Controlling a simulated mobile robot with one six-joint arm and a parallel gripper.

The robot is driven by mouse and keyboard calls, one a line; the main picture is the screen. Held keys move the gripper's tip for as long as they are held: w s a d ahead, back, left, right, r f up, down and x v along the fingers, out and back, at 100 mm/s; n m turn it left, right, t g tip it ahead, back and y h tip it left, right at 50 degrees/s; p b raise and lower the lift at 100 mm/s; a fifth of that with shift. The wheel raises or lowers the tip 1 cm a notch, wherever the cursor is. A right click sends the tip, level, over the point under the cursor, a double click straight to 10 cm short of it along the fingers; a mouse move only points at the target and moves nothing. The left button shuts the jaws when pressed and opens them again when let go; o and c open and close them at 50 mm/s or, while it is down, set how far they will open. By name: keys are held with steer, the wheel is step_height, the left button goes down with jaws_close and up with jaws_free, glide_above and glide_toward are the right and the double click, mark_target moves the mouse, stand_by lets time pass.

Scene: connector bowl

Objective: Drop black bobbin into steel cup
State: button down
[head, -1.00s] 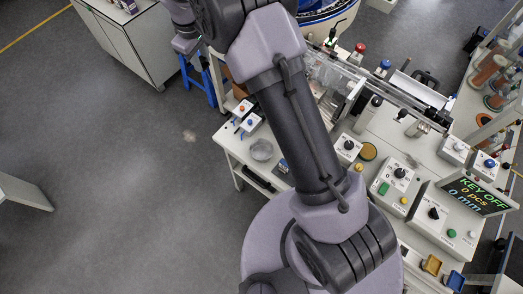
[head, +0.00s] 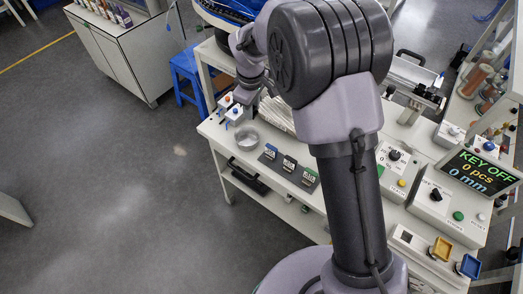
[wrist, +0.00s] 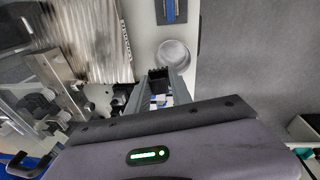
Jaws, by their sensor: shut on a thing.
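The steel cup (head: 246,137) is a round grey metal bowl on the white bench, near its left end. It also shows in the wrist view (wrist: 174,53), just beyond my fingertips. My gripper (wrist: 158,76) is shut on the black bobbin (wrist: 158,72), a small dark piece between the fingertips. The bobbin appears beside the cup's near-left rim in the wrist view; its height above the bench is hard to tell. In the head view my arm hides most of the gripper, and I cannot make out the bobbin there.
Small button boxes (head: 234,112) stand at the bench's left corner beside the cup. A dark strip with several labelled holders (head: 288,166) lies to the cup's right. A control box with a display (head: 482,172) stands far right. The grey floor (head: 110,190) at left is clear.

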steer(key=f+b, duration=0.1)
steer(key=f, duration=0.1)
steer(key=f+b, duration=0.1)
steer(key=b, duration=0.1)
steer(key=f+b, duration=0.1)
steer(key=f, duration=0.1)
steer(key=shift+w+a+f, duration=0.2)
steer(key=shift+w+f, duration=0.05)
steer(key=shift+f, duration=0.1)
steer(key=c, duration=1.1)
jaws_free()
steer(key=shift+o, duration=0.2)
steer(key=shift+r, duration=0.1)
steer(key=s+r+p, duration=0.3)
steer(key=r+p, duration=0.3)
steer(key=r, duration=1.1)
steer(key=shift+d, duration=0.15)
